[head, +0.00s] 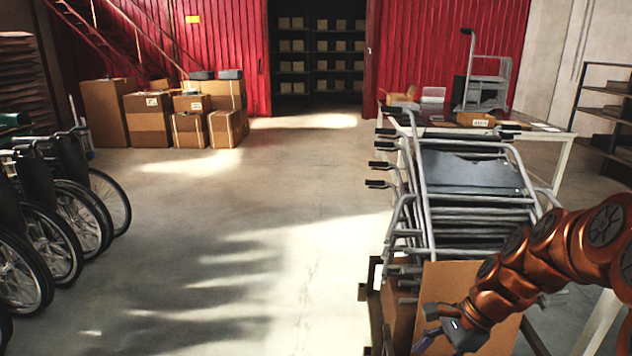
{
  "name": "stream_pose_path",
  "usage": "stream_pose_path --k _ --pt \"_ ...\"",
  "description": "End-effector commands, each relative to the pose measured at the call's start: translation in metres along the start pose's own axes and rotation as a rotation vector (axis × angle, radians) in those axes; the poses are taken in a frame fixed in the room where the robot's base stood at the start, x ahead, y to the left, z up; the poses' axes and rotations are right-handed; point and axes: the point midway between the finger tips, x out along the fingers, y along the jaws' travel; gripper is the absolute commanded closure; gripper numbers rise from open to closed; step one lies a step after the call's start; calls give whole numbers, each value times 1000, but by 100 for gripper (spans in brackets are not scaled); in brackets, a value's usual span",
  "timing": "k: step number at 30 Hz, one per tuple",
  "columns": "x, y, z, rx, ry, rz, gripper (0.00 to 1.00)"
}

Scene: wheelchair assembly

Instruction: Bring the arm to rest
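My copper-coloured arm (540,258) reaches in from the right edge in the head view and bends down to the left. My gripper (428,327) is at its lower end, in front of a brown cardboard panel (497,338). The gripper is small and seen at an angle, so I cannot tell whether its fingers are open or shut. I see no object in it. The arm hides part of the stacked frames behind it.
Stacked metal wheelchair frames (470,205) stand close to the arm. A work table (556,133) with a grey chair frame (487,82) is behind them. Wheelchairs (60,215) line the left, and cardboard boxes (150,118) stand at the back. The middle floor is clear.

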Motion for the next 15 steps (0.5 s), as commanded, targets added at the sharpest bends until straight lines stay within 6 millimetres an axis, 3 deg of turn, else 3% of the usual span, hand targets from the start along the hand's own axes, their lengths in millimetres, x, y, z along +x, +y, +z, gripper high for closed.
stream_pose_path --k 1,6,15 --pt "-14 9 21 -77 19 20 33" --pt "-36 41 63 -328 76 90 33" --pt "-76 107 118 -742 159 231 33"
